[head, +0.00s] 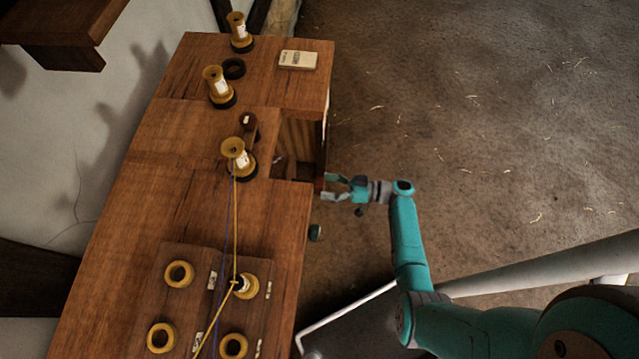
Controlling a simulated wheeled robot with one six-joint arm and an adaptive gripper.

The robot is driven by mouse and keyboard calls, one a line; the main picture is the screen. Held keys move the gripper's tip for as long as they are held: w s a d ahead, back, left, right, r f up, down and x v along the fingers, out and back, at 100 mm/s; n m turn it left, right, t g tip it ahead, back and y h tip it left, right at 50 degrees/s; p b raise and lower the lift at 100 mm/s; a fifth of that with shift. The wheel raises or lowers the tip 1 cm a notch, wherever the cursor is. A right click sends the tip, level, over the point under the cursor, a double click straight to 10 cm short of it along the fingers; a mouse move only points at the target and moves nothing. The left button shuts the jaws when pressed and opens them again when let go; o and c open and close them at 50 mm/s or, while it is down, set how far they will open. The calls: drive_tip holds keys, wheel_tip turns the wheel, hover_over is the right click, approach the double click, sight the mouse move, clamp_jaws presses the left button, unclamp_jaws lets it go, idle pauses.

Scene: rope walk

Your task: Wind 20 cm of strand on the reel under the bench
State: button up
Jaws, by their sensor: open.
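My gripper (328,187) is open, with its fingers pointing left at the right edge of the wooden bench (150,225), just below the notch in the bench top. Nothing shows between its fingers. A yellow strand (236,220) and a bluish strand (224,240) run down the bench top from a yellow flanged bobbin (236,152) near the notch. The yellow strand passes by a yellow ring (247,287) on a raised board. The reel under the bench cannot be made out; the bench top hides most of that space.
A small dark knob (315,233) sticks out from the bench's right side below my gripper. Two more bobbins (217,84) (239,30) and a pale labelled block (298,60) stand at the far end. The concrete floor (480,130) on the right is clear except for straw bits.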

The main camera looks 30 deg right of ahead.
drive_tip(key=shift+x, duration=1.3)
drive_tip(key=c, duration=1.2)
drive_tip(key=shift+m, duration=0.3)
